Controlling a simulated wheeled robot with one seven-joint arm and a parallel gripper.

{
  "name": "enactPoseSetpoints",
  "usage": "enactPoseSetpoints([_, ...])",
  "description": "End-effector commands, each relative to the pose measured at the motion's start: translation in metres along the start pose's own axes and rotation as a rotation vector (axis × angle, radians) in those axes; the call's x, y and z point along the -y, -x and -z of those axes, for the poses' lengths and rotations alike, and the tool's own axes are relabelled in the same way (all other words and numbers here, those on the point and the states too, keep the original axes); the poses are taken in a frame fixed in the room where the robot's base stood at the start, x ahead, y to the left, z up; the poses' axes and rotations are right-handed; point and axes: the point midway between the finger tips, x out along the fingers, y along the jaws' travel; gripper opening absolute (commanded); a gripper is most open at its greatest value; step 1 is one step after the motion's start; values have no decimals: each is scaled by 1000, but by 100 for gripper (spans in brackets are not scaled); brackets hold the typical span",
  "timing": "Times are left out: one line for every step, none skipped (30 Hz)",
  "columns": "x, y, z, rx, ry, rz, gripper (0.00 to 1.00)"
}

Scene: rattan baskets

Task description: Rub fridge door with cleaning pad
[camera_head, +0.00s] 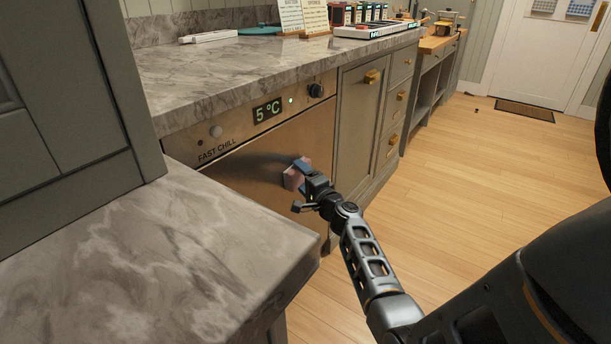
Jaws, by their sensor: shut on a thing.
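The fridge door (262,160) is a brushed metal front under the counter, with "FAST CHILL" and a green "5 °C" display on the panel along its top. My gripper (303,174) is at the right part of the door, shut on the cleaning pad (293,177), a small pinkish block with a blue part. The pad is at or very close to the door's surface; I cannot tell for sure whether it touches. The lower left of the door is hidden behind the near counter.
A marble counter corner (170,255) juts out at the near left, below a grey cabinet (70,90). The marble worktop (225,75) above the fridge holds cards and boxes. Grey drawers (395,95) stand right of the fridge. The wooden floor (490,160) at right is clear.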

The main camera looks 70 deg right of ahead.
Motion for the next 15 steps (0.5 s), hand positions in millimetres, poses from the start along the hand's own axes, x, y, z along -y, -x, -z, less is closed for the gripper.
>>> enactPoseSetpoints([0,2,-6,4,1,1,44])
enactPoseSetpoints([0,2,-8,5,2,0,44])
enactPoseSetpoints([0,4,-12,5,2,0,44])
enactPoseSetpoints([0,4,-14,5,2,0,44])
enactPoseSetpoints([0,5,-15,4,2,0,44])
enactPoseSetpoints([1,6,-17,4,2,1,44])
enactPoseSetpoints([1,6,-18,4,2,1,44])
enactPoseSetpoints([1,6,-19,4,1,1,44])
enactPoseSetpoints([1,7,-20,4,1,0,44])
enactPoseSetpoints([1,7,-21,4,1,0,44])
enactPoseSetpoints([1,7,-21,4,1,0,44])
enactPoseSetpoints([1,7,-22,5,1,0,44])
enactPoseSetpoints([1,8,-24,5,1,0,44])
enactPoseSetpoints([1,9,-25,6,2,0,44])
enactPoseSetpoints([1,10,-28,6,2,0,44])
